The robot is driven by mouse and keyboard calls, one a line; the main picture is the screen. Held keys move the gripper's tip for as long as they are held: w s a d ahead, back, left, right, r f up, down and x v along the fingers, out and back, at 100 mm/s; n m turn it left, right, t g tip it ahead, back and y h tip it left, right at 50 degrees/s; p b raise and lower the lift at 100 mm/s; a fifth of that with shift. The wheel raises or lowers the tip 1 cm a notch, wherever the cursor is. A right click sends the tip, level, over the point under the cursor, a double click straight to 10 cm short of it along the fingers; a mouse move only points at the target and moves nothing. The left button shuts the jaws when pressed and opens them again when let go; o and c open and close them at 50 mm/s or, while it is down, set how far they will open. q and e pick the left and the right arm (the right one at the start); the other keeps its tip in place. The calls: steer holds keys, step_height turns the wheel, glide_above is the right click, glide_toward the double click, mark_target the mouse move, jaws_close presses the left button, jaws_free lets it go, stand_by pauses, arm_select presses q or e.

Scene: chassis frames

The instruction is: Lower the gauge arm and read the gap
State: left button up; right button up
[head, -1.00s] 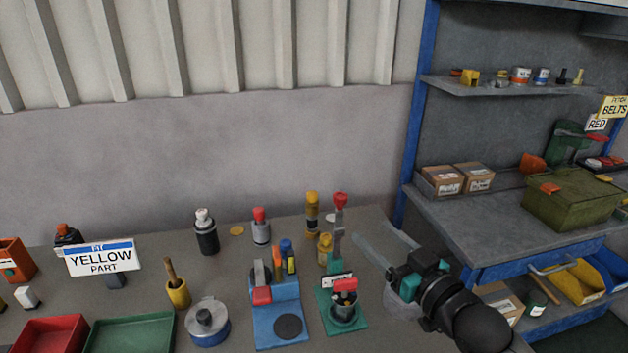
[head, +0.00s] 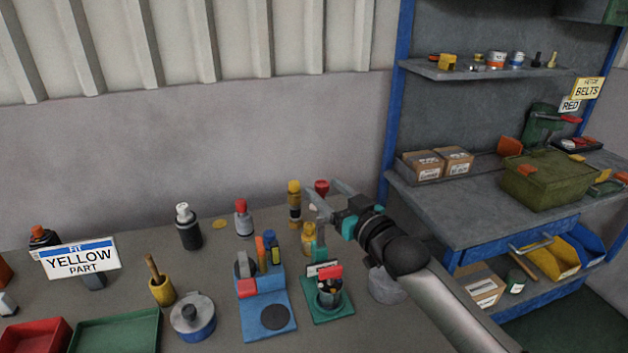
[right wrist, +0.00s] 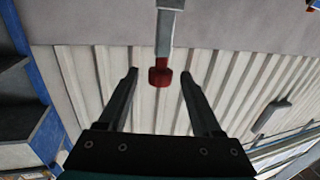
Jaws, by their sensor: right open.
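The gauge (head: 328,306) stands on a green base on the bench. Its grey arm is raised, with a red knob (head: 322,187) at the top. My right gripper (head: 319,191) is open at the top of the raised arm. In the right wrist view, the red knob (right wrist: 160,77) and grey gauge arm (right wrist: 166,35) show between the two spread fingers, with space on both sides. My right gripper hides part of the gauge arm in the head view. No gap reading can be made out. My left gripper is out of view.
A blue fixture (head: 262,315) stands close left of the gauge, with yellow (head: 294,203) and grey bottles behind. A blue round tin (head: 192,318) and green tray (head: 118,335) lie further left. A shelf unit (head: 470,205) stands at the right.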

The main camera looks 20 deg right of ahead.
steer(key=shift+x, duration=2.6)
jaws_close()
